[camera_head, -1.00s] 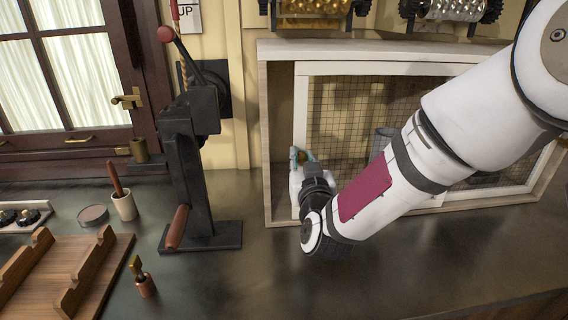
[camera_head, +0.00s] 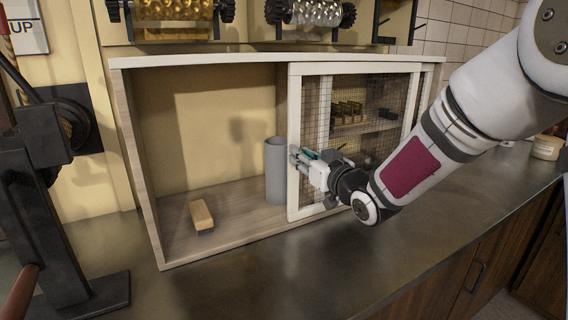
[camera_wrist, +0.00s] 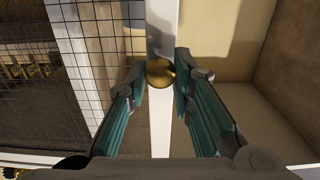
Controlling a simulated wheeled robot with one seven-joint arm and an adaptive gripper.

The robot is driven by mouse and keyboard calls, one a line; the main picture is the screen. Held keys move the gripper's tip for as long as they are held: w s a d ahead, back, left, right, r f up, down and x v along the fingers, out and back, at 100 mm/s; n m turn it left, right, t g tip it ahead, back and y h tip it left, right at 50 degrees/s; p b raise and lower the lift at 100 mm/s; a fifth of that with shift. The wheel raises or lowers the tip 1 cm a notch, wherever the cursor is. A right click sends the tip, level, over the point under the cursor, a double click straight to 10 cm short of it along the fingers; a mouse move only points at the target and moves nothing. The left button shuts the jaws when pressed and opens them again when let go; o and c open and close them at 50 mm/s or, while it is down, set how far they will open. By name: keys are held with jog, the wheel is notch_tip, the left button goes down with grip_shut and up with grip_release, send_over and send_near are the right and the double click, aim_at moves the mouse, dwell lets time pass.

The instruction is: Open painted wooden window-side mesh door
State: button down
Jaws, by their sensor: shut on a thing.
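The white-framed mesh door (camera_head: 294,110) stands at the right part of the wooden cabinet (camera_head: 128,140), and the left part of the cabinet is wide open. My gripper (camera_head: 303,158) is at the door's left stile, about mid-height. In the wrist view, my gripper's teal-padded fingers (camera_wrist: 160,85) are shut on a round brass knob (camera_wrist: 160,73) on the white stile (camera_wrist: 163,25). The knob is hidden by the gripper in the head view. Whether a second door lies behind this one, I cannot tell.
Inside the open part are a grey cylinder (camera_head: 276,172), close to the door's edge, and a small wooden block (camera_head: 201,215). A black press (camera_head: 45,190) stands at the left on the dark counter (camera_head: 260,270). Rollers (camera_head: 180,12) hang above. The counter front is clear.

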jog(key=shift+w+d, duration=0.25)
jog(key=shift+d, duration=0.2)
jog(key=c, duration=1.4)
grip_release()
jog(key=v, duration=1.2)
jog(key=shift+d, duration=0.1)
